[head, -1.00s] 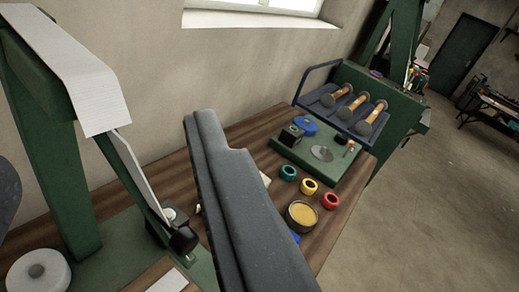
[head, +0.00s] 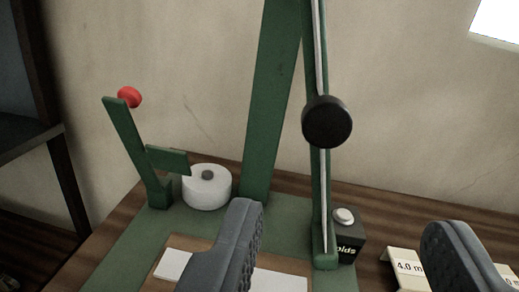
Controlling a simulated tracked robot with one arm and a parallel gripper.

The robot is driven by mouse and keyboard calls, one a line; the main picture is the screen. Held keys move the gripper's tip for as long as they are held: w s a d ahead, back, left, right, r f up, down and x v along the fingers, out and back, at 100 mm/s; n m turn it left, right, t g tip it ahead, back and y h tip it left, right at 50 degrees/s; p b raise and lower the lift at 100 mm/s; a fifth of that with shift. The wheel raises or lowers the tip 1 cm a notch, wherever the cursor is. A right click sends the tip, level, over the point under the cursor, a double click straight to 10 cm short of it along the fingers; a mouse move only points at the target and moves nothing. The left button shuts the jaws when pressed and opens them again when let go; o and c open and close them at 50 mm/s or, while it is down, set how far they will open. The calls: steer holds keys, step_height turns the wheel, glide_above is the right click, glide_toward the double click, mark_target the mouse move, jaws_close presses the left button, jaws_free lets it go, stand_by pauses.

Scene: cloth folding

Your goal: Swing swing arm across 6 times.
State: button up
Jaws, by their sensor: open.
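A green lever (head: 138,150) with a red knob (head: 129,97) stands tilted on the green base (head: 155,225) at the left; a short green plate juts from it. A black round knob (head: 327,122) sits on a thin pale rod beside the tall green post (head: 270,110) in the middle. I cannot tell for sure which of these is the swing arm. My gripper (head: 342,217) is open and empty, its two grey fingers wide apart in the lower foreground. The fingers look apart from both knobs. The left finger hides part of the base.
A white roll (head: 207,188) stands between lever and post. A black box (head: 347,237) with a pale button and partly hidden lettering sits right of the post. A card (head: 405,266) reads "4.0 m". White sheets (head: 172,264) lie on the base. A dark shelf (head: 28,135) stands at far left.

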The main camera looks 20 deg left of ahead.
mark_target(327, 133)
steer(key=p+x, duration=0.1)
steer(key=x, duration=1.2)
steer(key=shift+w+a+p, duration=0.15)
steer(key=shift+w+p, duration=0.1)
steer(key=shift+p, duration=0.15)
jaws_close()
